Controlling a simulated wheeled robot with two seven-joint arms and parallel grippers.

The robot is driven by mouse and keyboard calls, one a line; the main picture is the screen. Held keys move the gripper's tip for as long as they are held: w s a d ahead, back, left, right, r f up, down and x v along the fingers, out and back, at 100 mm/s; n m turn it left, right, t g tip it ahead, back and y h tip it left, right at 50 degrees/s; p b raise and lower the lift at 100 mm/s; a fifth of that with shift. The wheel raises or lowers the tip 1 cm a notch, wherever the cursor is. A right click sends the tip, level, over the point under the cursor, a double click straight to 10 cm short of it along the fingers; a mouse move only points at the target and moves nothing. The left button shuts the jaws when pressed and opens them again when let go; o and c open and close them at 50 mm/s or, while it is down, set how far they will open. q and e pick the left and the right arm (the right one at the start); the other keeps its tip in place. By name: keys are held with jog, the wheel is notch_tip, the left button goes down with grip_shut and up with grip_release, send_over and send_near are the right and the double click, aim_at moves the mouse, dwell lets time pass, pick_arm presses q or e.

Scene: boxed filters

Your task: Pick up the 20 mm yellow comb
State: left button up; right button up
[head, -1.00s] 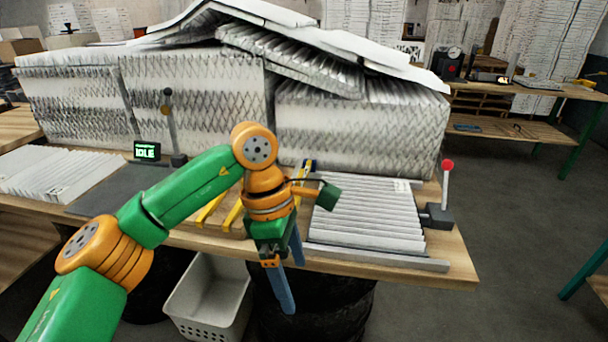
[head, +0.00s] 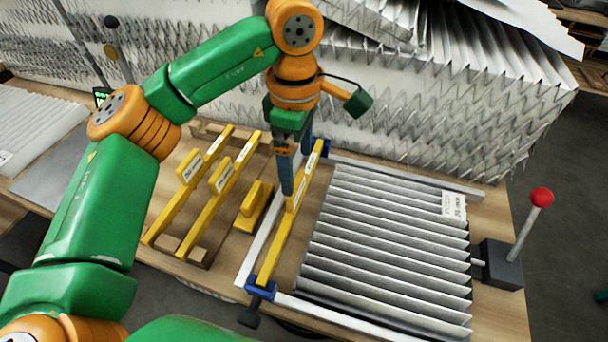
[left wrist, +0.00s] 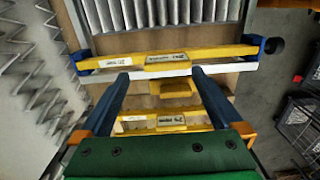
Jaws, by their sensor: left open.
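Several yellow combs show in the head view. Two long ones (head: 222,190) (head: 190,185) lie side by side on a wooden rack. Another long yellow comb (head: 292,220) lies between blue end holders beside the pleated filter. It also shows in the left wrist view (left wrist: 215,53), where it crosses in front of my fingers. Their labels are too small to read, so I cannot tell which is 20 mm. My left gripper (head: 297,172) is open and empty, pointing down close to the held comb. In the left wrist view its fingers (left wrist: 160,74) are spread.
A pleated filter (head: 385,250) lies right of the held comb. A red-knobbed lever (head: 541,198) stands at its right. A short yellow block (head: 254,206) sits between rack and fixture. Large stacked filters (head: 450,110) stand close behind the arm.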

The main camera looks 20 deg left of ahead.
aim_at(296, 183)
pick_arm(q)
jog(key=shift+s+f+p, duration=0.9)
jog(key=shift+f+p, duration=0.05)
jog(key=shift+f, duration=0.1)
notch_tip(296, 183, down, 3)
jog(key=shift+w, duration=0.15)
jog(key=shift+w+f, duration=0.2)
jog(key=shift+f, duration=0.1)
jog(key=shift+w, duration=0.15)
jog(key=shift+s, duration=0.2)
jog(key=c, duration=1.5)
jog(key=shift+w+r, duration=0.1)
jog(key=shift+w, duration=0.05)
pick_arm(e)
jog(key=r, duration=0.1)
jog(key=s+r, duration=0.1)
jog(key=shift+r, duration=0.35)
